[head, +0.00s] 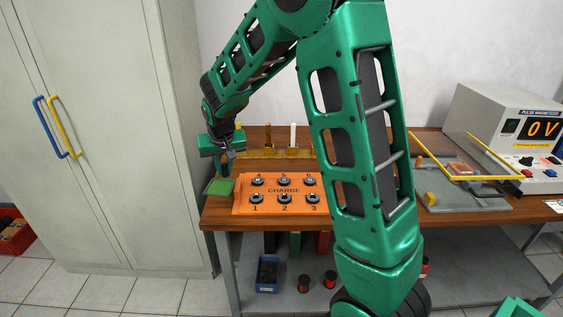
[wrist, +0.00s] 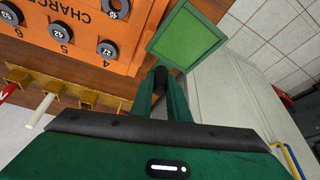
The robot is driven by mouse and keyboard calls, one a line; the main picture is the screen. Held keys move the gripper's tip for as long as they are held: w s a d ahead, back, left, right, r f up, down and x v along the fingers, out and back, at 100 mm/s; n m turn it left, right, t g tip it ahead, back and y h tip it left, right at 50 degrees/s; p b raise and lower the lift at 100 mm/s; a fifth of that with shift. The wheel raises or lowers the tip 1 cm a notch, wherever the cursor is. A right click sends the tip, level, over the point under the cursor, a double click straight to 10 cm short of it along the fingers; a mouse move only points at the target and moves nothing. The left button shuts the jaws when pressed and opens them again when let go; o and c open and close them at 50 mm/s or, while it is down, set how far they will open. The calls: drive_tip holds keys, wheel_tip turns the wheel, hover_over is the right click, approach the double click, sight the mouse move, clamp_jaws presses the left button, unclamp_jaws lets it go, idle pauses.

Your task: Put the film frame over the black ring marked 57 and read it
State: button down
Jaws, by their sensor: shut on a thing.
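The film frame, a green square with a darker green border, is in my gripper (head: 226,165) at the left end of the bench; the frame (head: 219,187) also fills the top middle of the wrist view (wrist: 187,40). My gripper (wrist: 162,80) is shut on the frame's edge or handle. The frame is beside the orange CHARGE board (head: 240,206), left of it in the head view, not over any ring. Several black rings sit on the board at numbered places, such as one at place 1 (head: 257,198) and one near place 4 (wrist: 108,48). I cannot make out which is marked 57.
Behind the board stands a brass-coloured rack (head: 268,151) with a white rod. The pulse magnetizer (head: 505,125) reads 0 V at the right. A yellow frame (head: 470,177) lies before it. A tall cabinet (head: 110,130) stands close on the left.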

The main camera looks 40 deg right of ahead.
drive_tip(key=s+d+n, duration=0.1)
drive_tip(key=s+d, duration=0.3)
drive_tip(key=d, duration=0.4)
drive_tip(key=s+d, duration=0.5)
drive_tip(key=d, duration=0.4)
drive_tip(key=shift+r+n+y, duration=0.4)
drive_tip(key=shift+r, duration=0.05)
drive_tip(key=shift+s+a, duration=0.1)
drive_tip(key=shift+f, duration=2.7)
drive_tip(key=shift+r, duration=0.1)
drive_tip(key=shift+r, duration=2.95)
